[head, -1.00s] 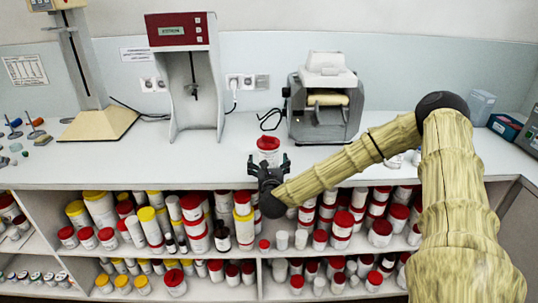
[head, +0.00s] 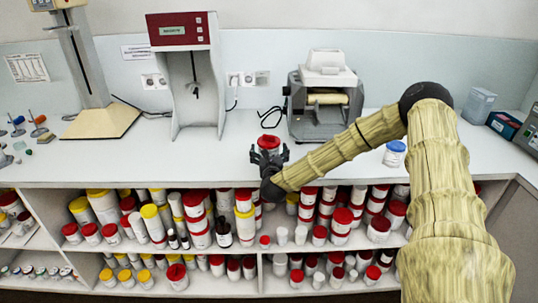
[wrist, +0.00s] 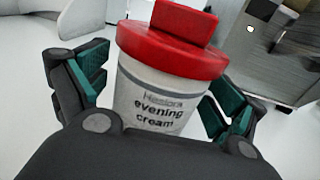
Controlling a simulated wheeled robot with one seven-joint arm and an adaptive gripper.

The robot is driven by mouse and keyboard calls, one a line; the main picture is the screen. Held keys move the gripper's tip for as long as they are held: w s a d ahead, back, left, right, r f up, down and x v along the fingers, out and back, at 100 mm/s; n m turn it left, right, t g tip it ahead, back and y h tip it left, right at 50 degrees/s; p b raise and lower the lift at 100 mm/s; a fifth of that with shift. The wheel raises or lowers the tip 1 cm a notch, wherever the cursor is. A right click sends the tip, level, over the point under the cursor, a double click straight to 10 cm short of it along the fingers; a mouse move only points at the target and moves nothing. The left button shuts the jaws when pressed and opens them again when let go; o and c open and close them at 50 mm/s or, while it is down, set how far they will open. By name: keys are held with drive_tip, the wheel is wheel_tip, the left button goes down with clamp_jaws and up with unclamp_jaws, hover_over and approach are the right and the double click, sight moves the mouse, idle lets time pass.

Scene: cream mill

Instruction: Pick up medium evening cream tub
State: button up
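The evening cream tub (wrist: 160,90) is white with a red lid, and its label reads "evening cream". In the head view the tub (head: 268,144) stands upright on the white counter near its front edge, its lower part hidden by my gripper. My gripper (head: 269,154) is open at counter level, facing the tub from the front. In the wrist view the fingers of my gripper (wrist: 152,95) stand either side of the tub, with a visible gap on the left and a smaller one on the right. The tub's base is hidden.
Behind are a grey machine with a roller (head: 324,105) and a red-topped device (head: 187,75). Shelves below (head: 150,250) hold many tubs. The counter left of my gripper is clear.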

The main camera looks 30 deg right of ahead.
drive_tip(key=c, duration=1)
drive_tip(key=shift+c, duration=0.8)
drive_tip(key=shift+r, duration=0.2)
